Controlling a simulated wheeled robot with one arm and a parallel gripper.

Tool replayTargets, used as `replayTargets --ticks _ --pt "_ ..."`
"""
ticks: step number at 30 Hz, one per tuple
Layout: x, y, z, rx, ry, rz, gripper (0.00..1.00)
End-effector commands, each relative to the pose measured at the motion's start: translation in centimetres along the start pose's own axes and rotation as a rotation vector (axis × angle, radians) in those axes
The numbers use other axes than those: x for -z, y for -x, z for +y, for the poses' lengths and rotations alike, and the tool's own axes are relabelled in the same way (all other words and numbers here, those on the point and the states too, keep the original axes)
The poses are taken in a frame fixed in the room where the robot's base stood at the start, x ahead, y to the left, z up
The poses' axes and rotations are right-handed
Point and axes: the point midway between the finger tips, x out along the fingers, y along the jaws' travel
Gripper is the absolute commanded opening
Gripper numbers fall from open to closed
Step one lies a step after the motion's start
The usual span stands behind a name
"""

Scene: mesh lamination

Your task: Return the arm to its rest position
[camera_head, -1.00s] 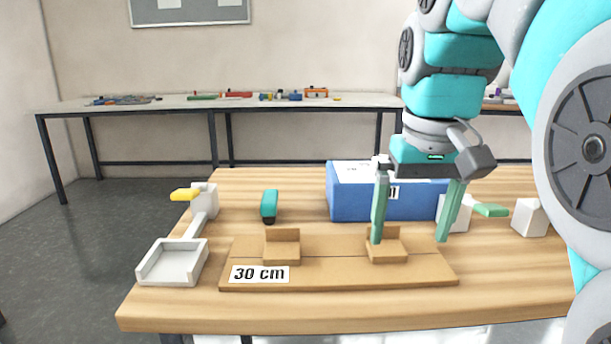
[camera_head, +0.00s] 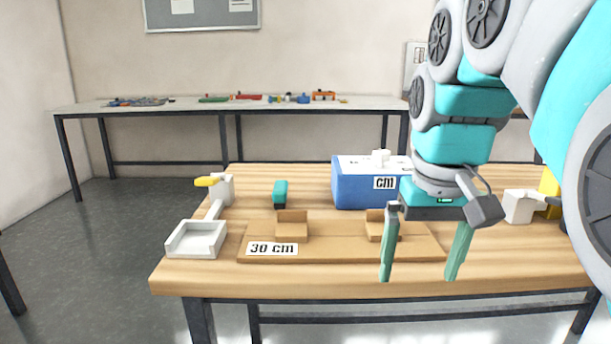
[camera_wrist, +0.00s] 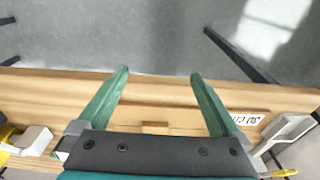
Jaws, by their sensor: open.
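My gripper (camera_head: 425,262) is open and empty, with its green fingers spread wide and pointing down. In the head view it hangs in front of the right end of the wooden board, and its fingertips overlap the table's front edge. In the wrist view, my gripper (camera_wrist: 158,74) has its fingertips over the table's front edge and the grey floor. My arm comes in from the upper right of the head view. The wooden board (camera_head: 345,250) carries a "30 cm" label (camera_head: 272,248) and two small blocks.
On the wooden table (camera_head: 300,284) stand a white tray (camera_head: 195,240) at the left, a teal tool (camera_head: 280,192), a blue box (camera_head: 350,188) behind the board, and white and yellow parts (camera_head: 519,206) at the right. A second table (camera_head: 85,112) stands along the back wall.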

Motion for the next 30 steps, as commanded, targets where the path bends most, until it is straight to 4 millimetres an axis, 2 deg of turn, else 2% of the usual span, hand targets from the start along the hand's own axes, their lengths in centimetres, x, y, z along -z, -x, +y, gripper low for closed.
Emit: replayTargets --ticks 8,14,21,27,30 --pt "-3.2 -5.2 0.1 0.005 -0.01 -0.064 1.0" --pt "-7.6 -11.4 0.2 0.005 -0.012 -0.131 1.0" --pt "-14.1 -18.4 0.1 0.0 -0.001 -0.21 1.0" --pt "-18.2 -22.2 0.2 -0.006 0.008 -0.252 1.0" --pt "-18.9 -22.8 0.2 -0.007 0.01 -0.258 1.0"
